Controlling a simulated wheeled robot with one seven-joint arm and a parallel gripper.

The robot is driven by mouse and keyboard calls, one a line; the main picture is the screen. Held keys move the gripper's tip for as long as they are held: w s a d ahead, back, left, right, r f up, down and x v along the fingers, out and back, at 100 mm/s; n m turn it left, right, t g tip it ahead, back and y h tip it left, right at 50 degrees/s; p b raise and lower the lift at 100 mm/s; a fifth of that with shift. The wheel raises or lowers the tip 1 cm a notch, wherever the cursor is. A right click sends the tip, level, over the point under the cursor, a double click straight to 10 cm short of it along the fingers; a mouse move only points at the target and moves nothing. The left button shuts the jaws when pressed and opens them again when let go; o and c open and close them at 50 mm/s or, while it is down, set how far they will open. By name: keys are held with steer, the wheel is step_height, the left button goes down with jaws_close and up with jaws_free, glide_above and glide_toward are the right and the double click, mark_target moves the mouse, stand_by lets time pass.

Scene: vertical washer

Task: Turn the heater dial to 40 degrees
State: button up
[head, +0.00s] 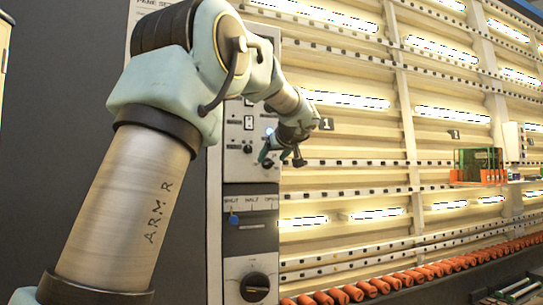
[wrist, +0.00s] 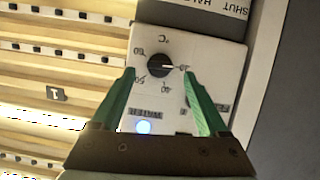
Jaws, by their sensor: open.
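The heater dial (wrist: 160,67) is a round black knob on a white panel (wrist: 208,60) in the wrist view. Temperature marks and a °C sign surround it, upside down in this view. Its white pointer line points to the right, toward a mark that looks like 30. The 40 mark appears below the knob. My gripper (wrist: 157,72) is open, with green fingers on the left and right of the dial; contact cannot be told. In the head view my gripper (head: 268,154) is at the panel's right part and largely hides the dial.
A blue light (wrist: 143,127) sits on the panel between the fingers. Below the dial, the head view shows a SHUT/HALF/OPEN slider with a blue knob (head: 233,219) and a large black dial (head: 254,287). Lit racks (head: 350,150) stand to the right.

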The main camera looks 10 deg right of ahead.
steer(key=shift+x, duration=0.8)
steer(key=shift+c, duration=0.3)
jaws_close()
